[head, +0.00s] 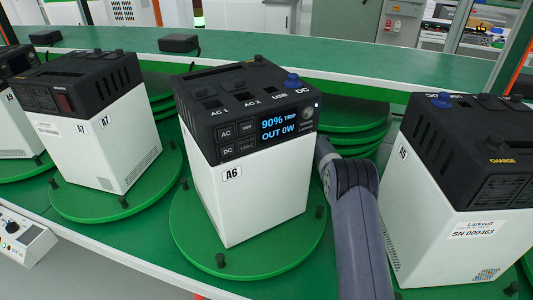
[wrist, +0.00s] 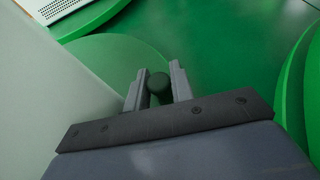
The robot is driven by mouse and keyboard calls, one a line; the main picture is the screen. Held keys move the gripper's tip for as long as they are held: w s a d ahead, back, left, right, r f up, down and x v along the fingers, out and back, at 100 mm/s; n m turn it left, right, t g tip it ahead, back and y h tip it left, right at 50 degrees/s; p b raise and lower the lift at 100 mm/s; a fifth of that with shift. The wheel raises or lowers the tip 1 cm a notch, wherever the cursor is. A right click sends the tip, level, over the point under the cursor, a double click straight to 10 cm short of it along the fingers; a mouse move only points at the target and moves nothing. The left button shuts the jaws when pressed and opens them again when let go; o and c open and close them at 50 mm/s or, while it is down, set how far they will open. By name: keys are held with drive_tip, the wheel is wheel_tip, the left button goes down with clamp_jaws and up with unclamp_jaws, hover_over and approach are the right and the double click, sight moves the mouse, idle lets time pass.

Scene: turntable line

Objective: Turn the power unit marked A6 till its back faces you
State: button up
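The power unit marked A6 (head: 250,190) stands upright on a green turntable (head: 200,240) in the middle of the head view. Its front, with the lit display reading 90% and OUT 0W, faces me, turned slightly to the right. Dark pegs (head: 220,260) stand around the turntable's rim. My arm reaches in along the unit's right side, and its end is hidden behind the unit there. In the wrist view, my gripper (wrist: 159,82) has its fingers close on both sides of a dark green peg (wrist: 159,87), seemingly touching it. The pale wall of a unit (wrist: 50,95) is at the left.
The unit marked A5 (head: 435,205) stands close to my arm on the right. The unit marked A7 (head: 90,140) stands on its own turntable (head: 75,205) at the left. Stacked green discs (head: 345,125) and a small black box (head: 178,43) lie behind.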

drive_tip(key=shift+o, duration=0.4)
drive_tip(key=b+v, duration=0.1)
drive_tip(key=v, duration=0.9)
drive_tip(key=shift+s+d+r, duration=0.15)
drive_tip(key=shift+d, duration=0.2)
drive_tip(key=shift+c, duration=0.4)
